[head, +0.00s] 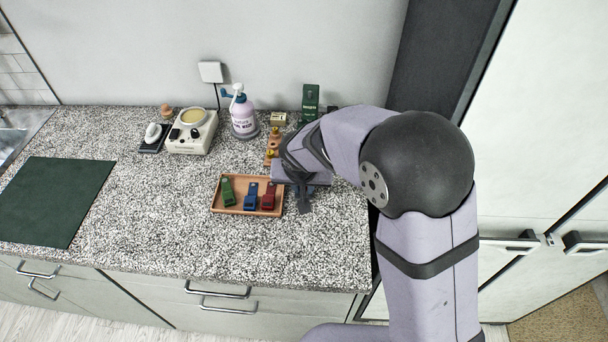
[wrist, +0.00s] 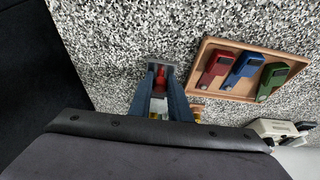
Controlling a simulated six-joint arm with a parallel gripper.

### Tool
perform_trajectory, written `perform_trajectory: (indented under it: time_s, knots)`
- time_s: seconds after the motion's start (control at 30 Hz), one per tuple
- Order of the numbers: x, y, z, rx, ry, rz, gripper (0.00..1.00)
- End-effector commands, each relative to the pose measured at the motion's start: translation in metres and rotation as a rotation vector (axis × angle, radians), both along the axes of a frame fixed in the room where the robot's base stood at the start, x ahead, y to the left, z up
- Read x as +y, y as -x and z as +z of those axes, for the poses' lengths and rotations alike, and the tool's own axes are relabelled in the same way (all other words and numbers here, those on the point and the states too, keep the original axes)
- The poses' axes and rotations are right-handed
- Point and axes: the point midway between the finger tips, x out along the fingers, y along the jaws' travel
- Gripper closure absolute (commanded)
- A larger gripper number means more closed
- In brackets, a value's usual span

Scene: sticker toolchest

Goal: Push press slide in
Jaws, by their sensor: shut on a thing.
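My gripper (wrist: 161,80) points down at the counter and is shut on a small red and pale thing (wrist: 161,84), mostly hidden between the dark fingers. In the head view my gripper (head: 305,200) stands just right of the wooden tray, and my wrist covers what it holds. I cannot tell for sure which part is the press slide. A wooden piece with gold knobs (head: 272,146) stands behind the gripper, partly covered by my arm.
A wooden tray (head: 214,208) holds a green tool (head: 228,191), a blue tool (head: 251,196) and a red tool (head: 269,196). A pump bottle (head: 243,117), a cream device (head: 192,133) and a green box (head: 310,98) stand behind. The front counter is clear.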

Motion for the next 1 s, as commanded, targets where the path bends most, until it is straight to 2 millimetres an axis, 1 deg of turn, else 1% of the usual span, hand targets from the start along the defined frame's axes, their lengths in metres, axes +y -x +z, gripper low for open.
perform_trajectory:
  time_s: [1.0]
  knots:
    - [0.000, -0.037, 0.001, 0.000, 0.000, -0.001, 0.95]
